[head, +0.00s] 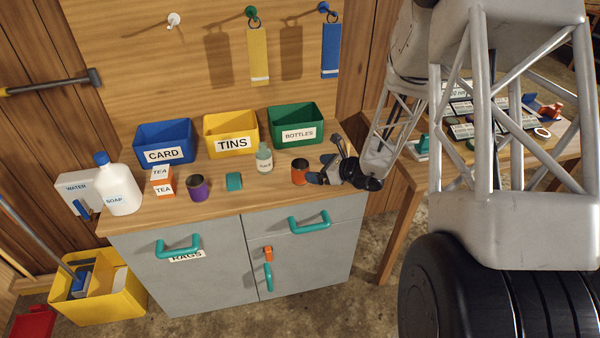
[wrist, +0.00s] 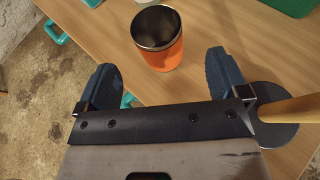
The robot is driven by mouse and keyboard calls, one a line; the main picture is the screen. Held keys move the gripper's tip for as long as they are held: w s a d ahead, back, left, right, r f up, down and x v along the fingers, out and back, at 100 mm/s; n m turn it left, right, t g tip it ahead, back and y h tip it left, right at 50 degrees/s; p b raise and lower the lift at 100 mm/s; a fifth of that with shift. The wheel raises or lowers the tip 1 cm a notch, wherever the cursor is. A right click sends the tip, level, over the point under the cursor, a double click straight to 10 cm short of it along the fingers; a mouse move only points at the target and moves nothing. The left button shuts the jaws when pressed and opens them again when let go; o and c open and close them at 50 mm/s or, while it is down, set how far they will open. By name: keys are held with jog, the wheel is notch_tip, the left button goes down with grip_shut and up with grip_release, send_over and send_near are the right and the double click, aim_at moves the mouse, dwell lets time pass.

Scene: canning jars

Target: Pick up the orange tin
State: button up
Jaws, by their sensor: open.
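The orange tin (head: 299,174) stands upright and open-topped on the wooden worktop, near its right end. In the wrist view the orange tin (wrist: 167,52) is just ahead of my gripper, roughly midway between the lines of the two fingers. Its inside is bare dark metal and looks empty. My gripper (head: 318,170) is low over the worktop, just right of the tin in the head view. In the wrist view my gripper (wrist: 161,64) has its two blue fingers wide apart, with nothing held. The tin's lower side is partly visible and no contact with a finger shows.
A green bottle (head: 264,158), a teal tin (head: 234,182) and a purple tin (head: 198,188) stand left of the orange tin. Blue, yellow (head: 208,128) and green (head: 292,114) bins line the back. A wooden handle (wrist: 292,107) lies close by my right finger in the wrist view.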

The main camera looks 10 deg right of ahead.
aim_at(301, 164)
jog(key=shift+x, duration=1.2)
jog(key=shift+x, duration=2.55)
jog(key=shift+s+a, duration=0.1)
jog(key=c, duration=1)
jog(key=shift+r, duration=0.1)
jog(key=shift+r, duration=1.65)
jog(key=s+r, duration=0.1)
jog(key=s, duration=1.5)
jog(key=shift+r, duration=0.2)
